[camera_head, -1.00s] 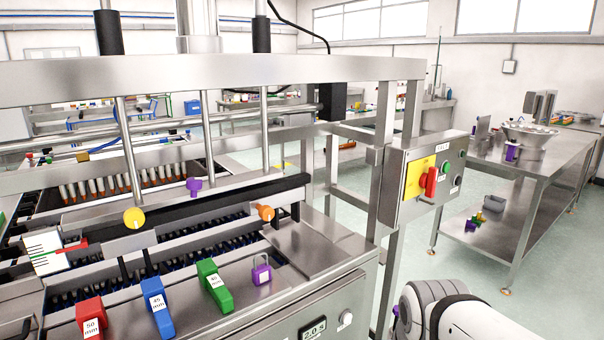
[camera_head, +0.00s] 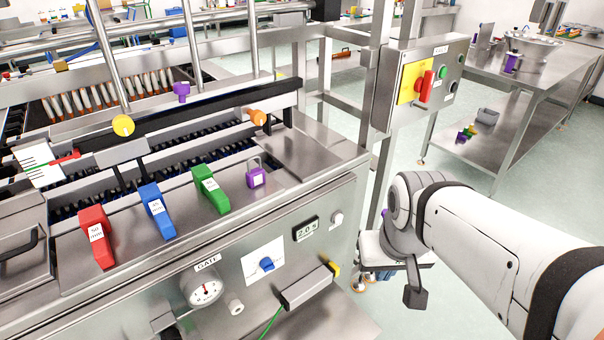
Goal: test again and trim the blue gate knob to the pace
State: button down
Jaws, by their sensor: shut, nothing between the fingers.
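The blue gate knob (camera_head: 266,264) sits on a white plate on the machine's front panel. The round gauge (camera_head: 206,289) under the GATE label is to its left, with a needle too small to read exactly. My arm comes in from the right. My gripper (camera_head: 415,296) hangs at its end as a dark, narrow, shut tip, pointing down. It is empty and well to the right of the knob, apart from the panel.
Red (camera_head: 96,237), blue (camera_head: 157,212) and green (camera_head: 211,190) labelled blocks and a purple padlock (camera_head: 255,175) sit on the machine top. A grey bar-shaped part (camera_head: 306,287) juts out below right of the knob. A switch box (camera_head: 422,83) stands behind my arm.

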aim_at(267, 264)
jog(key=u, duration=1.25)
jog(key=k, duration=1.2)
jog(key=z, duration=0.5)
jog(key=i, duration=1)
jog(key=z, duration=0.05)
